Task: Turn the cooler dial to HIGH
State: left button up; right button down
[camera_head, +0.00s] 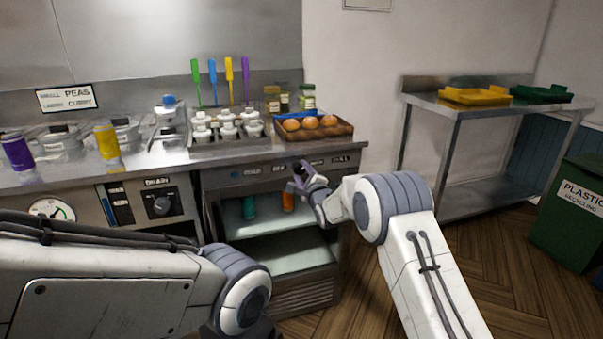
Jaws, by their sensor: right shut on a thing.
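The cooler (330,215) is the open-fronted steel unit under the counter, with a control strip (258,172) along its top edge. The cooler dial (301,165) is a small dark knob on that strip, mostly covered by my right gripper. My right gripper (298,178) is at the strip and shut on the dial. The dial's pointer and markings are too small and too covered to read. My left arm crosses the lower left of the view, and its gripper is out of the picture.
Another knob (161,204) labelled DRAIN and a round gauge (52,210) sit on the panel to the left. A basket (343,130) with brown round items stands on the counter above.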

jog(key=shift+m, duration=1.9)
jog(key=shift+f, duration=0.1)
jog(key=shift+c, duration=1.7)
grip_release()
jog(key=v, duration=1)
jog(key=shift+s+p, duration=0.25)
jog(key=shift+p, duration=0.15)
jog(key=shift+d, duration=0.1)
